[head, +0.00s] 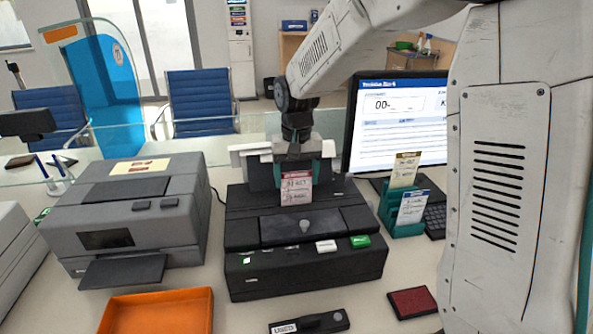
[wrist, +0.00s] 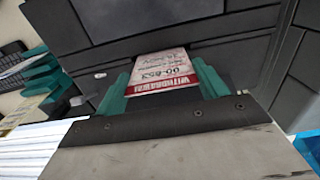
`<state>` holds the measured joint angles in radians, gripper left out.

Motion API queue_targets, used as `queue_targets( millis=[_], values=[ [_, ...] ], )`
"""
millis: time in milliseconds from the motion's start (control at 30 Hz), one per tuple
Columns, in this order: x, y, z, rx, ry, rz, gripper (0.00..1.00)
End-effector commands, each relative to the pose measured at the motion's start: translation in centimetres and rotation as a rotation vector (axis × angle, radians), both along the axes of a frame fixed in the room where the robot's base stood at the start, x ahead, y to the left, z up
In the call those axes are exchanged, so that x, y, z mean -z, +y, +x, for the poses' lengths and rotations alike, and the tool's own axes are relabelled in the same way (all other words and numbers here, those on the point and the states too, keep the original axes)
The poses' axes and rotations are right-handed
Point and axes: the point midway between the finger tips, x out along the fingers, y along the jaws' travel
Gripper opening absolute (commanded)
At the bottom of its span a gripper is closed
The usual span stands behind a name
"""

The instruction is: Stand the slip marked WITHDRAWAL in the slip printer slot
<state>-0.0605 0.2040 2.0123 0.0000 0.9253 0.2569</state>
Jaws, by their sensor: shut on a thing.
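My gripper (head: 304,160) is shut on a white slip with a red header band (head: 296,189), and it points down over the slip printer. In the wrist view the slip (wrist: 162,73) sits between my teal fingertips (wrist: 165,90), and its red band reads WITHDRAWAL, upside down. The slip hangs upright in the head view, in front of the back part of the black slip printer (head: 306,262). The slip's lower edge is close to the printer's top; I cannot tell whether it is in the slot. The slot itself is not clearly seen.
A teal holder (head: 404,225) with a yellow-banded slip (head: 404,170) and a blue-banded slip (head: 412,208) stands right of the printer. A grey printer (head: 135,215) stands left. An orange tray (head: 158,312), a black stamp (head: 309,322) and a red pad (head: 412,302) lie in front.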

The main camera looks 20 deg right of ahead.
Motion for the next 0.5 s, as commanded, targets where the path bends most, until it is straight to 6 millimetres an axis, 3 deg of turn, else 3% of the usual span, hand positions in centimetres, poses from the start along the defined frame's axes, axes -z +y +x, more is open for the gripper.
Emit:
queue_targets(
  millis=[500],
  values=[
    [2.3, 0.0, 0.0, 0.0, 0.0, 0.0, 0.57]
  ],
)
